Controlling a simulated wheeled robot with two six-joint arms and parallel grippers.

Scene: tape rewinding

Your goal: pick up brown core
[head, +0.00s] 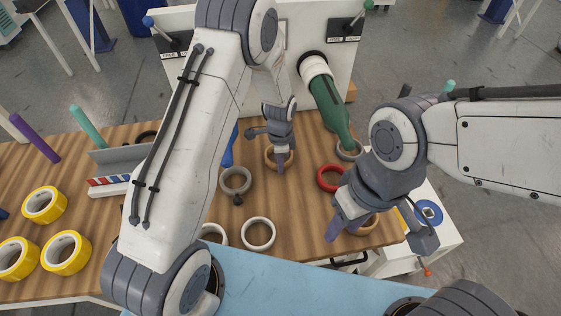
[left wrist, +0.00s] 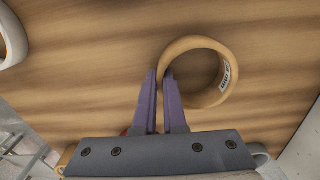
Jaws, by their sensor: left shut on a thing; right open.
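A brown core (head: 268,157), a tan ring, lies on the wooden table in the middle of the head view; it also shows in the left wrist view (left wrist: 197,42). My left gripper (head: 281,169) is over it, pointing down. In the left wrist view its two purple fingers (left wrist: 162,76) are close together with the core's left wall between them. The gripper is shut on the core. My right gripper (head: 344,226) is open near the table's right front edge, next to another tan ring (head: 368,224) partly hidden behind it.
A red ring (head: 329,178) lies right of the core, and a grey ring (head: 236,181) left of it. A white ring (head: 258,234) lies in front. Yellow tape rolls (head: 65,252) are at the left. My left arm hides part of the table.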

